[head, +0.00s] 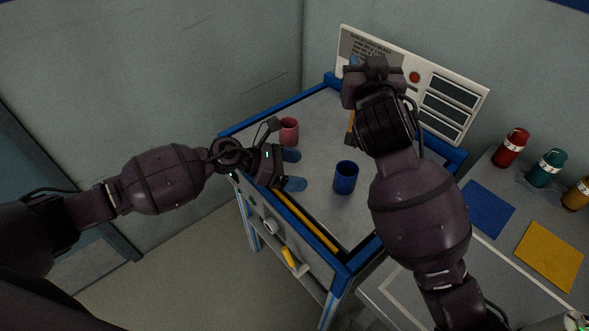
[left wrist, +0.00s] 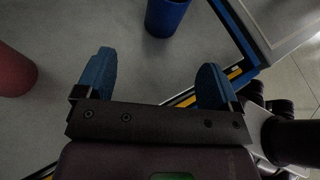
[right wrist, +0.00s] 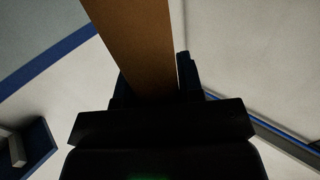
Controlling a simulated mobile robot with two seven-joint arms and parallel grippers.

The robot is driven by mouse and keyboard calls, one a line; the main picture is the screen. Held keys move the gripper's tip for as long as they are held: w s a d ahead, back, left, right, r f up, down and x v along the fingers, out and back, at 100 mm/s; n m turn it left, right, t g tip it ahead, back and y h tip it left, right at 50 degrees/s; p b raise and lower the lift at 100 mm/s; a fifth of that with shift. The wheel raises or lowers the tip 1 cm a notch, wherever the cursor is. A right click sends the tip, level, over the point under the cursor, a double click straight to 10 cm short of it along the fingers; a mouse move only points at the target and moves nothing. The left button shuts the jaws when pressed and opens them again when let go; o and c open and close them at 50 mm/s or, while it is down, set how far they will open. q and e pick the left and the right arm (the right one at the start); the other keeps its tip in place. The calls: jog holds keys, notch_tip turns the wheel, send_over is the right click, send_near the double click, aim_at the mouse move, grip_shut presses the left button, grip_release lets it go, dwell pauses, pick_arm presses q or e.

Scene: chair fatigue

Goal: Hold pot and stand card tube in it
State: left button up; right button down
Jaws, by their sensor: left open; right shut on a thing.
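A blue, open-topped pot (head: 345,178) stands upright on the grey worktable; it also shows at the top of the left wrist view (left wrist: 167,14). My left gripper (head: 293,170) is open and empty, its two blue fingers pointing at the blue pot with a gap between. The fingers also show in the left wrist view (left wrist: 155,82). My right gripper (right wrist: 150,88) is shut on the brown card tube (right wrist: 135,40). In the head view only a short strip of the tube (head: 350,128) shows beside my right arm; its lower end is hard to make out.
A pink cup (head: 288,131) stands on the table behind my left gripper. A white panel (head: 452,98) rises at the table's back edge. Red (head: 511,148), teal (head: 546,168) and yellow (head: 577,194) bottles stand on the right bench, near a blue mat (head: 487,209) and yellow mat (head: 549,255).

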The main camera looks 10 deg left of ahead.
aim_at(336, 180)
pick_arm(q)
jog(key=shift+s+d+m, duration=0.1)
jog(key=shift+s+m, duration=0.05)
jog(key=shift+m, duration=0.35)
jog(key=shift+d+f, duration=0.15)
jog(key=shift+d, duration=0.05)
jog(key=x, duration=1.1)
jog(key=shift+d, duration=0.25)
jog(key=shift+c, duration=0.3)
